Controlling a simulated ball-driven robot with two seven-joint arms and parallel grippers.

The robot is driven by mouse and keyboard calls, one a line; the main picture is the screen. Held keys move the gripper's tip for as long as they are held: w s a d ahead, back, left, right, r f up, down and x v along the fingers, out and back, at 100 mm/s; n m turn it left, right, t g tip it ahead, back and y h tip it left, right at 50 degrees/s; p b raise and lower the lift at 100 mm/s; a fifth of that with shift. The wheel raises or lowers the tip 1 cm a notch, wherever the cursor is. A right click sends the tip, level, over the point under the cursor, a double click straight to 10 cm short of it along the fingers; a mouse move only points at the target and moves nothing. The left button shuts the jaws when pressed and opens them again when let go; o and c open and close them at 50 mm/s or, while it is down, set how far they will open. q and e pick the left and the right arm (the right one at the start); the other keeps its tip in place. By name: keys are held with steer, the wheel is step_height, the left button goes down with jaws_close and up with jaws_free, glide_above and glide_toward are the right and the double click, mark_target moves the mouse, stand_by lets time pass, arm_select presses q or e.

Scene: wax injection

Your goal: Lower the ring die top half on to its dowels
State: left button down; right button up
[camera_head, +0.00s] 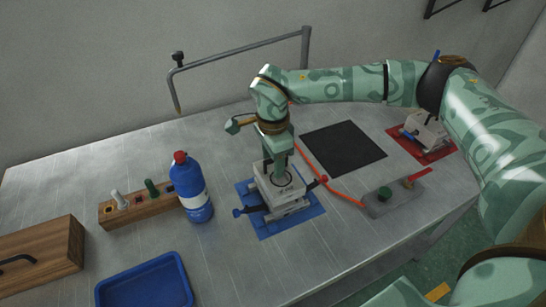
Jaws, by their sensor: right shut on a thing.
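The ring die top half (291,188) is a pale grey metal block over the blue mat (268,231). The die bottom half (288,211) shows as a grey block just beneath it. My right gripper (280,173) points down from above and is shut on the top half. The dowels are hidden, and I cannot tell whether a gap is left between the halves. My left gripper is out of view.
A blue bottle (192,190) with a red cap stands close left of the mat. A wooden block (140,208) holds tools. A blue tray (147,284) lies in front. Right are a black pad (343,147), a red hose (330,182) and a red mat (437,154) with another die.

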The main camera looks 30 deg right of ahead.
mark_target(273, 166)
steer(key=shift+f+b, duration=0.4)
steer(key=shift+f, duration=0.75)
stand_by(0.4)
steer(key=o, duration=1.6)
steer(key=shift+r, duration=0.1)
step_height(273, 166, up, 16)
steer(key=p, duration=0.3)
